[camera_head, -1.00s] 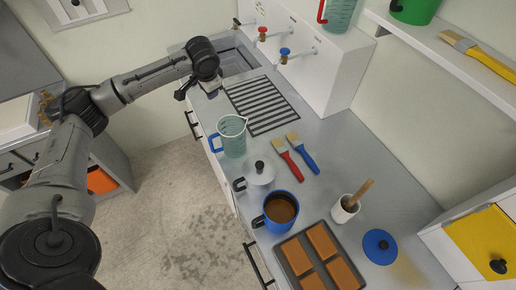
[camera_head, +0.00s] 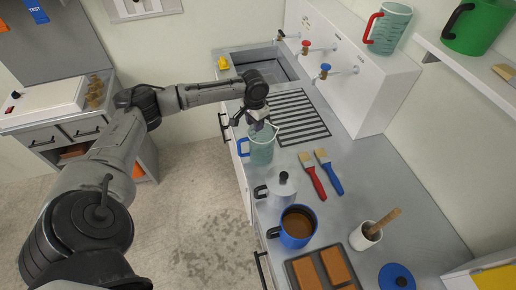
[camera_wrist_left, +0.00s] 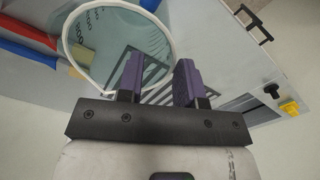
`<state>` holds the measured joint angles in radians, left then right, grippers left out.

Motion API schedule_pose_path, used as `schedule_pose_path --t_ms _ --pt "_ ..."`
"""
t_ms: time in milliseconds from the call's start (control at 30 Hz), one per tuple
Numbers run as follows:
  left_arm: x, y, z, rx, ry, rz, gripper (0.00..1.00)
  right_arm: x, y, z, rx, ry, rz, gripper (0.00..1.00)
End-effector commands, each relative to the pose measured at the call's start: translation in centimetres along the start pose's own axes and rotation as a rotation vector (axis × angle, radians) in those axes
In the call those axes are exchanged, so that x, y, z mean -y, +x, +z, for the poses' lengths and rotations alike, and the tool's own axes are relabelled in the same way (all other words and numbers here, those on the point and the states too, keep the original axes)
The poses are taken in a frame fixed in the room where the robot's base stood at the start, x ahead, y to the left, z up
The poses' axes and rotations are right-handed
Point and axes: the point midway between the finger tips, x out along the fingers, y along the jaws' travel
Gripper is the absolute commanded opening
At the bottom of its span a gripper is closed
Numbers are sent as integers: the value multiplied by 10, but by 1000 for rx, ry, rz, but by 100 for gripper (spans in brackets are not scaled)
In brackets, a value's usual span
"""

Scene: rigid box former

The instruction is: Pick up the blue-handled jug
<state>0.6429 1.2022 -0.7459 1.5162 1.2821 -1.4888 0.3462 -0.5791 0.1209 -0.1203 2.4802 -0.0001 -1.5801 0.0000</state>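The clear measuring jug with a blue handle (camera_head: 262,152) stands upright on the grey counter, its handle on the left side. My left gripper (camera_head: 257,122) is just above its rim, pointing down. In the left wrist view the purple fingers (camera_wrist_left: 158,80) are apart and nothing is clamped between them. There the jug's pale rim (camera_wrist_left: 117,5) fills the upper left; one finger overlaps the jug's mouth and the other is outside the rim. I cannot tell whether they touch the rim. The handle is not visible in the wrist view. My right gripper is not in view.
A metal moka pot (camera_head: 281,190) and a blue mug (camera_head: 297,228) stand in front of the jug. A red brush (camera_head: 312,178) and a blue brush (camera_head: 330,174) lie to its right. A red-handled jug (camera_head: 388,28) stands higher up. The sink (camera_head: 268,62) is behind.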

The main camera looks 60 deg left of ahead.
Motion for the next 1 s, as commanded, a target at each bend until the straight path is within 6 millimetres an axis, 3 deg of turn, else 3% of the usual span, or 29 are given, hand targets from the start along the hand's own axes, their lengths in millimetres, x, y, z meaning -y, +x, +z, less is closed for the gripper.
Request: schedule_pose_path --t_ms 167,533,867,1000 --pt "1 8 0 1 0 0 33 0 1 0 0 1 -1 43" --pt "7 51 -1 1 2 -1 33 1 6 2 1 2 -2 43" --pt "8 55 -1 0 1 -1 33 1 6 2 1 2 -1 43" --pt "8 55 -1 0 1 -1 22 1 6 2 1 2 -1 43"
